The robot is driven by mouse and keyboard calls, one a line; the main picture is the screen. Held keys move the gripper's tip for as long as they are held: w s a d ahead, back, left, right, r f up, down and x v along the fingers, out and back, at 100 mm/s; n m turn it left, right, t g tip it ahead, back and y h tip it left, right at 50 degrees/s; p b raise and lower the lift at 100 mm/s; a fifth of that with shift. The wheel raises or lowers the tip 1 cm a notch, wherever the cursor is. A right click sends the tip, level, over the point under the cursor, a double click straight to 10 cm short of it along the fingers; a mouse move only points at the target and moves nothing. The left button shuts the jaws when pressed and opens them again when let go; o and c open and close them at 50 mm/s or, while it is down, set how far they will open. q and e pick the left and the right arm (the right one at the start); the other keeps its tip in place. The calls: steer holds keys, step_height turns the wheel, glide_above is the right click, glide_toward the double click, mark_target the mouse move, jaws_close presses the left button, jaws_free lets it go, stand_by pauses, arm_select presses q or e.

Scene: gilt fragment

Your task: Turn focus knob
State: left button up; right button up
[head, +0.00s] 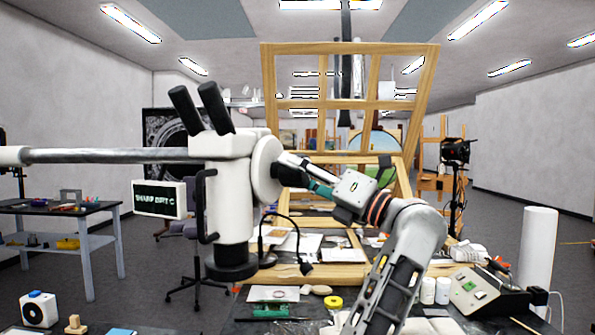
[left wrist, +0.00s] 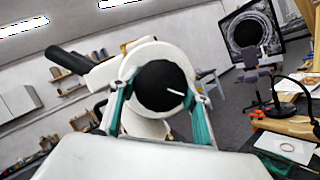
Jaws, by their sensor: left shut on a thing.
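A white microscope head (head: 230,185) with two black eyepieces hangs from a horizontal boom, left of centre in the head view. A round white housing (head: 266,168) sits on its right side. My left gripper (head: 284,166) reaches this side from the right. In the left wrist view the focus knob (left wrist: 158,86) is a black disc with a short white mark on its face. The green fingers of my left gripper (left wrist: 160,95) stand on either side of it, shut on it. In the head view the knob is mostly hidden by the gripper. My right gripper is not in view.
A small screen (head: 160,199) with partly legible text stands left of the microscope. A wooden frame (head: 350,48) rises behind. The worktable below holds a bent lamp (head: 291,222), white jars (head: 435,290), a yellow roll (head: 334,302) and a grey device (head: 475,292).

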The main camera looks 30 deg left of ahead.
arm_select(q)
steer(key=o, duration=1.1)
step_height(320, 180, up, 10)
steer(key=shift+r, duration=0.1)
